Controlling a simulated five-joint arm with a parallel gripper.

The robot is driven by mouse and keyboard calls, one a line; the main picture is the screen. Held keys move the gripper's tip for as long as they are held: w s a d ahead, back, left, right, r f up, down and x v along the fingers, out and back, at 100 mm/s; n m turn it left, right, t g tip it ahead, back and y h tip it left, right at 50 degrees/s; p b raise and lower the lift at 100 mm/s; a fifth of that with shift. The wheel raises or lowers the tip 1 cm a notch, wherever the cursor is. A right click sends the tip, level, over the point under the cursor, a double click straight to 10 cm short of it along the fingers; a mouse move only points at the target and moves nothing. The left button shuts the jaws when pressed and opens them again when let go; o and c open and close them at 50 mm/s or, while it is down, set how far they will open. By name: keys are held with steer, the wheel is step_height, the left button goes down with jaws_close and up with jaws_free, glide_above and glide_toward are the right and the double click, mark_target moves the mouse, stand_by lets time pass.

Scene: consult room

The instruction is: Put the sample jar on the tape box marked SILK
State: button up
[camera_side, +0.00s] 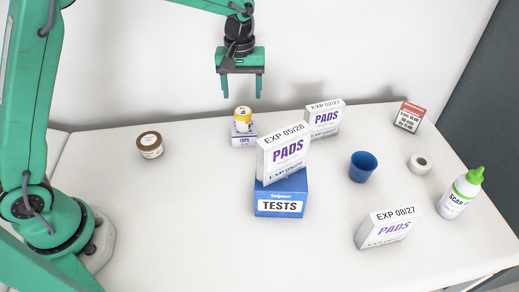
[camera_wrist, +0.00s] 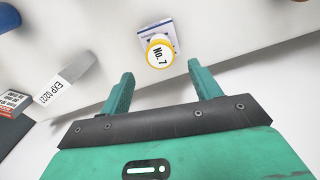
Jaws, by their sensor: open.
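The word SILK cannot be read on the box in either view. My gripper (camera_side: 242,93) is open and empty above the jar, apart from it. In the wrist view the fingertips of my gripper (camera_wrist: 160,73) are to either side of and below the jar, with a clear gap.
A PADS box (camera_side: 283,153) rests on a blue TESTS box (camera_side: 280,196), right of the tape box. Another PADS box (camera_side: 323,119) stands behind. A blue cup (camera_side: 363,167), white roll (camera_side: 420,163) and SCAN bottle (camera_side: 460,194) are farther right. A brown-topped round item (camera_side: 150,145) is left.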

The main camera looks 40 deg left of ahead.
mark_target(240, 112)
steer(key=shift+r, duration=1.3)
steer(key=s+a+r+m+t, duration=0.3)
steer(key=s+a+r, duration=0.2)
steer(key=s+r, duration=0.6)
steer(key=s+a+f+m+t, duration=0.1)
steer(key=s+m, duration=0.1)
steer(key=s, duration=0.6)
steer(key=s+a+f+m+t, duration=0.1)
steer(key=s+a+f+m, duration=0.1)
steer(key=s, duration=0.5)
steer(key=shift+s+f+t, duration=0.15)
steer(key=shift+s+t, duration=0.15)
steer(key=shift+s, duration=0.1)
